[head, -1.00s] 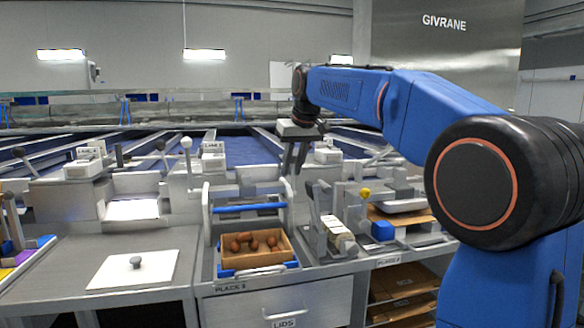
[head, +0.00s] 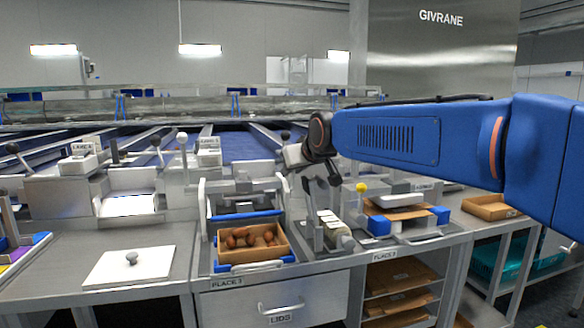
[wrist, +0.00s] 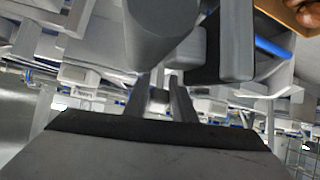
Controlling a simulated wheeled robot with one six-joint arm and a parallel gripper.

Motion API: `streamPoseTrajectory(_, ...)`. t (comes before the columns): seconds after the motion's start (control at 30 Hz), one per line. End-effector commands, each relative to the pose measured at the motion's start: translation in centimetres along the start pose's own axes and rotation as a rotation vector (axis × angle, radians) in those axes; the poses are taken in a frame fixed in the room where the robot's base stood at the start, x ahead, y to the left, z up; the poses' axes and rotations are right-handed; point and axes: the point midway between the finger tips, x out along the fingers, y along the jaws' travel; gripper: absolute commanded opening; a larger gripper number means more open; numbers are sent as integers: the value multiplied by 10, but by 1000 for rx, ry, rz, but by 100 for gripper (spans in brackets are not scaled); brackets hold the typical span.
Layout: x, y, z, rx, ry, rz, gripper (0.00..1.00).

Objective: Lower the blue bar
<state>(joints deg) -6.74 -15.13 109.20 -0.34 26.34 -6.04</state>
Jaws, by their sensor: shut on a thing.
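The blue bar (head: 246,214) lies level across the press frame (head: 203,215), just above and behind a wooden crate (head: 252,256) of brown dates (head: 250,238). A strip of blue, seemingly the bar, shows in the wrist view (wrist: 272,48), with the crate's corner at top right. My gripper (head: 334,178) is tilted at the right side of the frame. It is shut on a grey part there, seemingly the press lever; my fingers and wrist hide most of it, so its shape is unclear.
Right of the crate stands a device with a white roll (head: 335,228). A yellow knob (head: 362,187) and blue blocks (head: 379,225) are further right. A white lid (head: 130,265) with a grey knob lies on the left counter. Levers with ball tops (head: 182,137) stand behind.

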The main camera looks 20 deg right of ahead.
Motion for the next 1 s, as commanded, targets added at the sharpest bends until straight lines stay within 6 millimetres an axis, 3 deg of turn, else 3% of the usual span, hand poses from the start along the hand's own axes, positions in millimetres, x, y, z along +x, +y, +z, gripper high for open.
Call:
streamPoseTrajectory(0.7,-3,-1,6,-7,69,13,0)
streamPoseTrajectory(0.73,-3,-1,6,-7,69,13,28)
streamPoseTrajectory(1.0,-3,-1,5,-6,70,12,28)
